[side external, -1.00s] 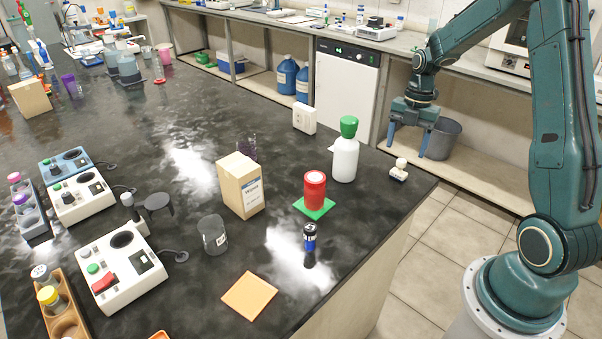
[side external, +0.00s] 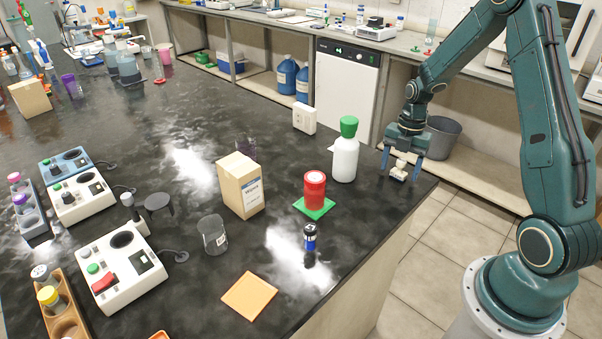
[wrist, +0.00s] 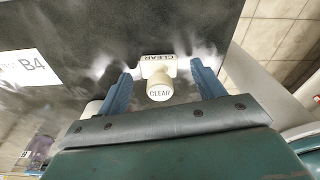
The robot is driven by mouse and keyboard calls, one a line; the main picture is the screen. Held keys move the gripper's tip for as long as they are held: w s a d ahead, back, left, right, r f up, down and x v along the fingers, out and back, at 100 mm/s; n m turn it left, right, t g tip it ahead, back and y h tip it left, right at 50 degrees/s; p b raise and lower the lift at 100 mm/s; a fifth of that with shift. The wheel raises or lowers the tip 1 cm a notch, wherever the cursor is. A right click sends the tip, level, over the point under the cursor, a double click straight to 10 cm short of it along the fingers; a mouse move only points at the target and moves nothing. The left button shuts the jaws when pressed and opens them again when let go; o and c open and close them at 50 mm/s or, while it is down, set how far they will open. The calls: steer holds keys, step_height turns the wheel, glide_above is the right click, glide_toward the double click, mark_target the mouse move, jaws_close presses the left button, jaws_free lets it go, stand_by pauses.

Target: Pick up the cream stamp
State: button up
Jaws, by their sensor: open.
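The cream stamp (side external: 399,170) stands upright near the right edge of the black bench. It has a rounded knob on a small rectangular base. In the wrist view the stamp (wrist: 160,88) shows "CLEAR" on its knob and on its base. My gripper (side external: 401,172) is open, with its blue fingers pointing down on either side of the stamp. In the wrist view my gripper (wrist: 163,82) has one finger to the left and one to the right of the stamp, with gaps on both sides. The fingers do not appear to touch it.
A white bottle with a green cap (side external: 345,158) stands left of the stamp. A red cylinder (side external: 315,188) sits on a green mat (side external: 299,206). The bench edge (side external: 424,196) is close on the right. A label marked B4 (wrist: 30,68) shows in the wrist view.

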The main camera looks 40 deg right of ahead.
mark_target(402, 161)
steer(key=shift+f, duration=0.25)
stand_by(0.3)
steer(key=c, duration=1.1)
step_height(402, 161, up, 20)
stand_by(0.7)
